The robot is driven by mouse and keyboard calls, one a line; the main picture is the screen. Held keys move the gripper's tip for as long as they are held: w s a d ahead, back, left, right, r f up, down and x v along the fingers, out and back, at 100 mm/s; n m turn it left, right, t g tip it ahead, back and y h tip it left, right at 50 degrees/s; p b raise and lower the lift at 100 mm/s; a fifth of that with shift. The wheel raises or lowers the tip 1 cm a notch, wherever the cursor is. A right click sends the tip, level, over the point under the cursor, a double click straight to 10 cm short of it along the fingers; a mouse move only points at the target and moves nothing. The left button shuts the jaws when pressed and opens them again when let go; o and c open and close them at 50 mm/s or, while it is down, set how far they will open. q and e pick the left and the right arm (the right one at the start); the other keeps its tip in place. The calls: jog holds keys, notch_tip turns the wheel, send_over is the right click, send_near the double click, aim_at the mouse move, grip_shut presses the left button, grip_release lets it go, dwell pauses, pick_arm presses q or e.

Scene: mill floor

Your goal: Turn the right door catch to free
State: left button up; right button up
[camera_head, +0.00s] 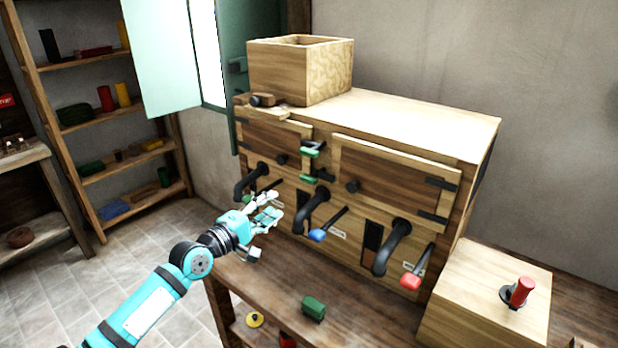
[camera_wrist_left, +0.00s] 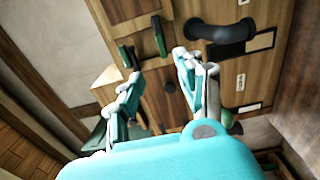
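The right door (camera_head: 395,177) is a wooden panel on the cabinet's front, with black hinges at its right and a dark knob at its left edge. Between the two doors are two catches with green handles: an upper one (camera_head: 311,150) and a lower one (camera_head: 308,179). I cannot tell for certain which belongs to the right door. Both green handles show in the left wrist view, one at left (camera_wrist_left: 125,55) and one at right (camera_wrist_left: 158,36). My left gripper (camera_head: 268,210) is open and empty, below and left of the catches, apart from them. My right gripper is out of view.
Black curved pipes and levers with blue (camera_head: 317,235) and red (camera_head: 411,281) ends project below the doors. A green block (camera_head: 313,308) lies on the bench. A wooden box with a red-handled lever (camera_head: 521,291) stands at right. An open-topped box (camera_head: 280,72) sits on the cabinet.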

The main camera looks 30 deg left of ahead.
aim_at(306, 181)
pick_arm(q)
jog(key=w, duration=1.4)
jog(key=shift+w+d+f+p, duration=0.15)
jog(key=shift+w+d+p, duration=0.05)
jog(key=shift+d+p, duration=0.2)
jog(key=shift+w, duration=0.5)
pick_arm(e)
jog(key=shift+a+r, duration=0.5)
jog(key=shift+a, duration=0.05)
pick_arm(q)
jog(key=shift+c, duration=0.4)
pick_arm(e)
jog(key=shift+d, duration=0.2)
pick_arm(q)
grip_shut()
